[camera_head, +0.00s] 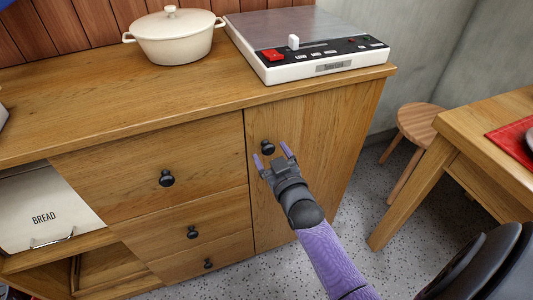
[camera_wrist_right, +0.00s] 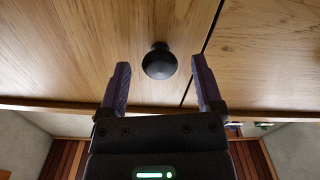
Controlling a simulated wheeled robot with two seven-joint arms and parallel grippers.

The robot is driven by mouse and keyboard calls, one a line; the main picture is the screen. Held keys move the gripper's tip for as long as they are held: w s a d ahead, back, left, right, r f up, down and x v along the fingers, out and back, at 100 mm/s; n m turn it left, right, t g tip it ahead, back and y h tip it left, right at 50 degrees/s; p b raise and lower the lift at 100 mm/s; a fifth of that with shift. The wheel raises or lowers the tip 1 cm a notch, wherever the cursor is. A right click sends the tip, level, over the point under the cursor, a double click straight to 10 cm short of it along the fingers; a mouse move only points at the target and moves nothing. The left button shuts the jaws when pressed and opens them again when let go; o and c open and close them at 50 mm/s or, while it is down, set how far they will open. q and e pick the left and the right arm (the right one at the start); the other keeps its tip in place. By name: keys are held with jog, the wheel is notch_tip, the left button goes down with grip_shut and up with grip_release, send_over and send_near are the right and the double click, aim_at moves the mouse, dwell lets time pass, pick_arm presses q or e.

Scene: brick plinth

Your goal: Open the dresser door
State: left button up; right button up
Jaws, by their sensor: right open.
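The wooden dresser (camera_head: 100,125) has a door (camera_head: 325,135) at its right end, closed flush with the front. A dark round knob (camera_head: 267,147) sits on the door's upper left part. My right gripper (camera_head: 272,152) is open in front of the door, with its fingers on either side of the knob. In the right wrist view the knob (camera_wrist_right: 159,61) lies between and just beyond the two fingertips of the gripper (camera_wrist_right: 159,66). Contact with the knob is not visible. My left gripper is not in view.
Drawers with dark knobs (camera_head: 167,178) are left of the door. A white pot (camera_head: 172,38) and a scale-like appliance (camera_head: 310,66) stand on top. A bread box (camera_head: 45,208) sits in an open shelf. A stool (camera_head: 418,122) and a table (camera_head: 465,128) stand to the right.

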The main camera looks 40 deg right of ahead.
jog(key=shift+x, duration=0.9)
grip_shut()
